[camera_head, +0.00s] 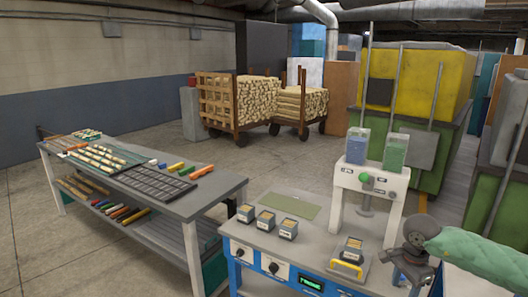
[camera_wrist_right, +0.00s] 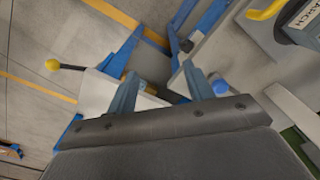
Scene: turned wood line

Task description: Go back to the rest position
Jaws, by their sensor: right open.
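My right arm, in a green sleeve, comes in from the right edge of the head view. Its dark gripper (camera_head: 402,266) is at the right end of the blue-framed workbench (camera_head: 270,243), beside a small block on a plate with a yellow handle. In the right wrist view the two fingers of my right gripper (camera_wrist_right: 163,88) stand apart with nothing between them. Below them show the floor and parts of a blue frame. My left gripper is not in view.
A white press-like stand (camera_head: 369,180) with two clear bins rises from the bench near my right gripper. Several small blocks (camera_head: 266,220) sit by a green mat (camera_head: 292,206). A grey table (camera_head: 222,186) with a dark tray stands left. Open floor lies behind.

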